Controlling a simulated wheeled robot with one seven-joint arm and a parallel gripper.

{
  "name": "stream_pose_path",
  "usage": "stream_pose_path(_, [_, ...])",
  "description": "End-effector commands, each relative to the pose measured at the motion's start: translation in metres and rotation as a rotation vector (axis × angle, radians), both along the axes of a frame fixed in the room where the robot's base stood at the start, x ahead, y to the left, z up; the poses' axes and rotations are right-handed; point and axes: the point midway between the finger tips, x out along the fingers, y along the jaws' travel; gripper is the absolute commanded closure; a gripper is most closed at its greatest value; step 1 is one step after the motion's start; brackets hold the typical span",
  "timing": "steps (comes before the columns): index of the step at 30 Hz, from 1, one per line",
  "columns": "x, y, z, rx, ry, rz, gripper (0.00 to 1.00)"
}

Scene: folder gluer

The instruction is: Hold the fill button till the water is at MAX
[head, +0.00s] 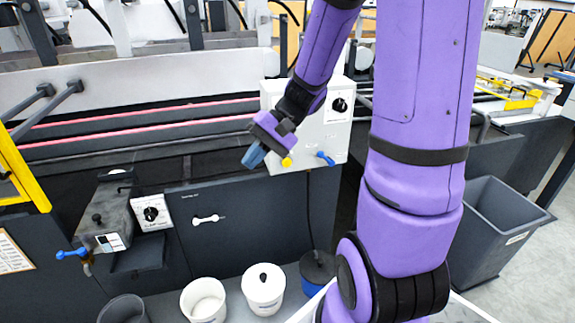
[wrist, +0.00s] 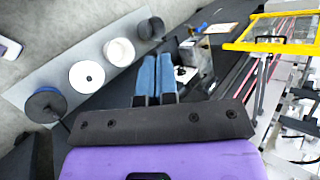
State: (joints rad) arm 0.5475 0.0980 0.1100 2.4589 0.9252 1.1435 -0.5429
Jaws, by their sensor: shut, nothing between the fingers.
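My gripper (head: 253,157) has blue fingertips, which are together and empty. It is in front of the machine, at the lower left of a white box (head: 325,135). The box carries a black knob (head: 339,105), a blue tap (head: 325,158) and a small round yellow part (head: 287,162) close beside the gripper; I cannot tell whether that part is the fill button. My wrist and forearm hide some of the box. In the wrist view the blue fingers (wrist: 155,78) lie side by side. No water level or MAX mark can be made out.
A dark unit (head: 110,210) with a blue tap (head: 72,253) and a white dial plate (head: 152,212) are at left. White pots (head: 203,300) (head: 263,290) and dark pots (head: 124,310) (head: 318,268) stand below. A grey bin (head: 495,235) is at right.

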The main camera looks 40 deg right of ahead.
Motion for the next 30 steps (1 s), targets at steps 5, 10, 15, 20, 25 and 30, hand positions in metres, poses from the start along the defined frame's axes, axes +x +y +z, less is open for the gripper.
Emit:
stream_pose_path(5, [0.020,-0.019,-0.022,0.142,0.012,-0.115,1.00])
stream_pose_path(10, [0.037,-0.040,-0.044,0.266,0.006,-0.239,1.00])
stream_pose_path(15, [0.052,-0.065,-0.067,0.379,-0.013,-0.374,1.00])
stream_pose_path(20, [0.062,-0.092,-0.092,0.473,-0.037,-0.513,1.00])
stream_pose_path(25, [0.069,-0.122,-0.121,0.560,-0.069,-0.670,1.00])
stream_pose_path(30, [0.071,-0.154,-0.153,0.630,-0.103,-0.839,1.00])
